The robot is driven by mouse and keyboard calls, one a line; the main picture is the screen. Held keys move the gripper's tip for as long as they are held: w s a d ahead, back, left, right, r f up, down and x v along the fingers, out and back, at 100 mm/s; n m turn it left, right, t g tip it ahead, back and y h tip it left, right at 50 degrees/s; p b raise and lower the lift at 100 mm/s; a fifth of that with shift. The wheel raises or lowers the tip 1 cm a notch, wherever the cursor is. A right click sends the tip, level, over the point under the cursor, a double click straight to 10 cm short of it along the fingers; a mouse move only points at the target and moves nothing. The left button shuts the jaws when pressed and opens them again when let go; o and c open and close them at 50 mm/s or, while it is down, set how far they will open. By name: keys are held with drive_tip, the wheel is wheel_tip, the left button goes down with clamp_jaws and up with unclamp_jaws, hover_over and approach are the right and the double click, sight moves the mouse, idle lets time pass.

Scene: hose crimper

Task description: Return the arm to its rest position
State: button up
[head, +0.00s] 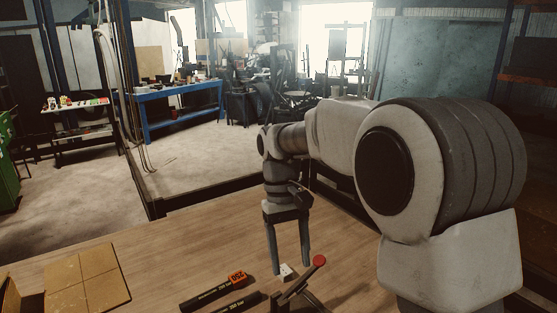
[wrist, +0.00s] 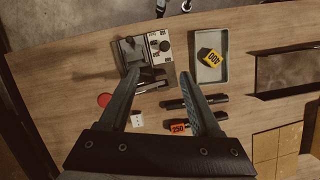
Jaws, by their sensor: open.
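My arm reaches in from the right in the head view, and my gripper (head: 290,268) points straight down over the wooden bench. Its two fingers are apart with nothing between them. In the wrist view the open gripper (wrist: 160,74) hangs above the bench. The crimper (wrist: 135,58) lies beyond and left of the fingertips. Its red knob (head: 319,261) shows right of the fingers in the head view, and the red knob (wrist: 104,99) shows left of them in the wrist view. Most of the crimper is outside the head view.
Black hoses lie on the bench with an orange 250 tag (head: 237,279). A grey tray (wrist: 222,77) holds a yellow 400-tagged piece (wrist: 209,56). A small white block (wrist: 137,120) lies near the red knob. Cardboard (head: 88,278) lies at left. Bare bench (head: 190,240) shows behind.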

drive_tip(key=s+d+r+m+t, duration=0.2)
drive_tip(key=s+d+t, duration=0.2)
drive_tip(key=s, duration=0.5)
drive_tip(key=s+d+r+m+t+y, duration=0.1)
drive_tip(key=s+d+r+t, duration=0.2)
drive_tip(key=s+d, duration=0.4)
drive_tip(key=shift+s+d+m+t, duration=0.3)
drive_tip(key=shift+s+m+t, duration=0.1)
drive_tip(key=shift+s+t, duration=0.6)
